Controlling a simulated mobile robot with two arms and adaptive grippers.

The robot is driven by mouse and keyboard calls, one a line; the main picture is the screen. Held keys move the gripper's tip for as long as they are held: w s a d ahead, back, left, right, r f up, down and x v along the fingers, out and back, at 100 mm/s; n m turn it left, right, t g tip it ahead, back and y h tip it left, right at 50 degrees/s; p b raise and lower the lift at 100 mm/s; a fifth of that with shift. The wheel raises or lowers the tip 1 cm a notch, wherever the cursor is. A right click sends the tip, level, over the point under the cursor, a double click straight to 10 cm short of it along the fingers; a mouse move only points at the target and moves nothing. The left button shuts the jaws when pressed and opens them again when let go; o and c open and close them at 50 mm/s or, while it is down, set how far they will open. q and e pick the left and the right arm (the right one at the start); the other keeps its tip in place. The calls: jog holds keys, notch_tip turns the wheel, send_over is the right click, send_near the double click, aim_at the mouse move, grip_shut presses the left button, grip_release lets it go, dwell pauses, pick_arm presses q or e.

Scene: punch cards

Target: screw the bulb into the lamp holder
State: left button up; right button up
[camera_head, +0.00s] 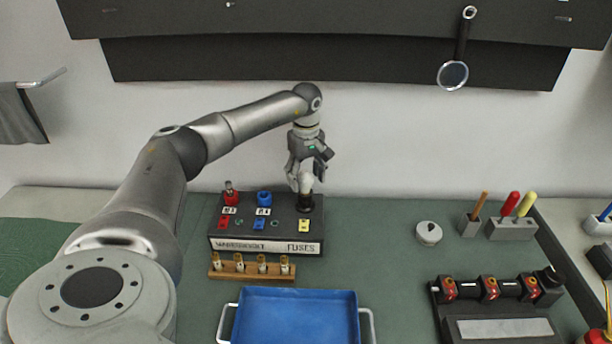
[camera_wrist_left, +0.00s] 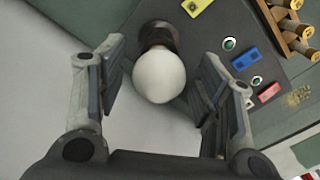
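The white round bulb (camera_wrist_left: 158,76) stands with its base at the dark lamp holder (camera_wrist_left: 160,36) in the left wrist view. How deep its base sits is hidden behind the globe. In the head view the bulb (camera_head: 304,181) is a pale shape above the holder (camera_head: 305,203), at the right end of the black fuse panel (camera_head: 263,233). My left gripper (camera_wrist_left: 165,95) is open, with one finger on each side of the bulb and visible gaps between. In the head view the left gripper (camera_head: 306,172) points down over the holder. My right gripper is not in view.
A wooden rack (camera_head: 252,276) with several fuses stands before the panel. A blue tray (camera_head: 295,318) is at the front. A round white item (camera_head: 428,233), tool blocks (camera_head: 511,229) and a black fixture with red clamps (camera_head: 500,289) are at right. Green bench between is clear.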

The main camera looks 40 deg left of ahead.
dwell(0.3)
pick_arm(q)
jog(key=shift+r+n+p, duration=0.1)
jog(key=shift+n+p, duration=0.3)
jog(key=shift+n, duration=0.7)
jog(key=shift+w+n, duration=0.1)
jog(key=shift+n, duration=0.9)
jog(key=n+p, duration=0.1)
jog(key=n, duration=0.3)
jog(key=shift+w, duration=0.1)
jog(key=n+p, duration=0.2)
jog(key=n, duration=0.6)
jog(key=shift+w+a, duration=0.1)
jog(key=shift+c, duration=0.2)
